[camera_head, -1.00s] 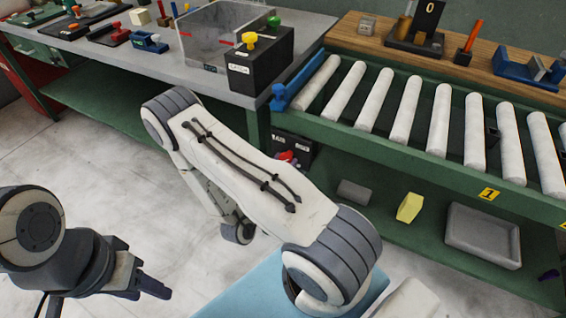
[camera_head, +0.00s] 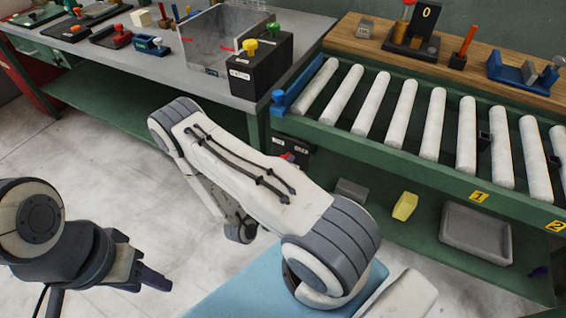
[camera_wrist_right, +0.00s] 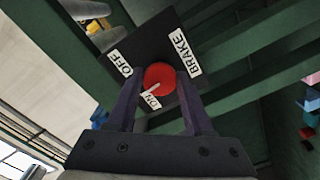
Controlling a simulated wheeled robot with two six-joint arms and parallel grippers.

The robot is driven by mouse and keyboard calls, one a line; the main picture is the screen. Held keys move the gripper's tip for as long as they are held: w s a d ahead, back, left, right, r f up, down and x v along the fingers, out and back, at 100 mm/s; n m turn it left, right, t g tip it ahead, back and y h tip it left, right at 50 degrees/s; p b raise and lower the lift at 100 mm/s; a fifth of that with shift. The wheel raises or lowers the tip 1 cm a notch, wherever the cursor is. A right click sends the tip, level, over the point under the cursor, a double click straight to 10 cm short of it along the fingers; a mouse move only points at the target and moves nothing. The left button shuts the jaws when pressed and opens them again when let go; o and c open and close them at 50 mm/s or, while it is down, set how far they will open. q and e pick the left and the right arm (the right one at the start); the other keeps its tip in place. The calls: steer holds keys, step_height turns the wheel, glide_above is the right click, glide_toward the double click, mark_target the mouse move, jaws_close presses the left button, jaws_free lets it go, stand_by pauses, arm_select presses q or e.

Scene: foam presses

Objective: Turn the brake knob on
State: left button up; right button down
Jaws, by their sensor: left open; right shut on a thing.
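The brake box is a dark plate (camera_wrist_right: 175,25) with white OFF, BRAKE and ON labels in the right wrist view. Its round red knob (camera_wrist_right: 157,74) has a white pointer mark directed at the ON label (camera_wrist_right: 152,102). My right gripper (camera_wrist_right: 160,84) is shut on the red knob, one dark finger on each side. In the head view the brake box (camera_head: 292,148) hangs under the corner where bench and conveyor meet, partly hidden by my right arm, which also hides that gripper. My left gripper (camera_head: 146,277) is open and empty at the lower left, over the floor.
The green roller conveyor (camera_head: 395,168) runs to the right above a lower shelf with a yellow block (camera_head: 405,206) and a grey tray (camera_head: 477,233). The grey workbench (camera_head: 205,86) at the back holds a black box with yellow and green knobs (camera_head: 260,66). The floor at left is clear.

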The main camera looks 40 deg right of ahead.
steer(key=shift+n+p, duration=0.75)
steer(key=shift+n, duration=2.95)
steer(key=shift+c, duration=1.5)
jaws_free()
steer(key=shift+a, duration=0.1)
steer(key=v, duration=1)
steer(key=shift+a+b, duration=0.15)
steer(key=shift+b, duration=0.25)
steer(key=shift+s, duration=0.1)
